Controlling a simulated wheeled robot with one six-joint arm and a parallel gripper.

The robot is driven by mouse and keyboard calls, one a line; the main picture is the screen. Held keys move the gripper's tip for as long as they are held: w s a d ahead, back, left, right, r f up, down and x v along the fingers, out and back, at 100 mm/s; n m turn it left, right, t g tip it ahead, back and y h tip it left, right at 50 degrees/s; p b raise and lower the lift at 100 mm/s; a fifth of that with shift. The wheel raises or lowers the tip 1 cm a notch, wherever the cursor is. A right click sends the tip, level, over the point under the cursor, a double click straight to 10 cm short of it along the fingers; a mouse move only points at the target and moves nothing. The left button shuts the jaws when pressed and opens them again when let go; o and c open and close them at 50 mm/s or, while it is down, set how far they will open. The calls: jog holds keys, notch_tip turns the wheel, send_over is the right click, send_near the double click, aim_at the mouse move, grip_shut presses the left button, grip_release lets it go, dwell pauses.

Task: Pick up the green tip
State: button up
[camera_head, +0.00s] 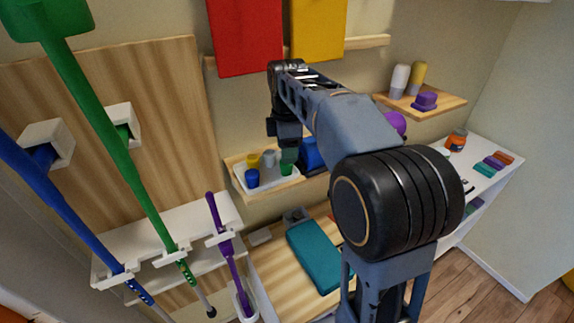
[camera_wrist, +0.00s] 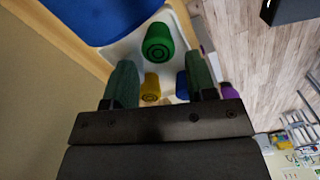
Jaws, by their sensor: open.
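The green tip (camera_head: 286,169) stands in a white tray (camera_head: 268,186) on a wooden wall shelf, at the tray's right side. In the wrist view the green tip (camera_wrist: 157,42) shows its ringed end, just beyond and between my fingertips. My gripper (camera_head: 288,155) hangs above the tray's right part. In the wrist view my gripper (camera_wrist: 161,62) is open, with its two green fingers apart and nothing between them. A yellow tip (camera_head: 253,160), a grey tip (camera_head: 268,158) and a blue tip (camera_head: 252,178) share the tray.
A large blue object (camera_head: 312,153) stands close right of the tray. Below is a wooden surface with a teal pad (camera_head: 314,257). Green (camera_head: 100,140), blue (camera_head: 60,205) and purple (camera_head: 228,250) sticks stand at left. Red (camera_head: 246,38) and yellow (camera_head: 318,28) sheets hang above.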

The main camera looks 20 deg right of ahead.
aim_at(286, 167)
jog(key=shift+w+f+p, duration=0.15)
jog(key=shift+f+p, duration=0.2)
jog(key=shift+f, duration=1.85)
jog(key=shift+c, duration=0.2)
jog(key=c, duration=0.7)
jog(key=shift+o, duration=0.2)
jog(key=shift+r, duration=0.15)
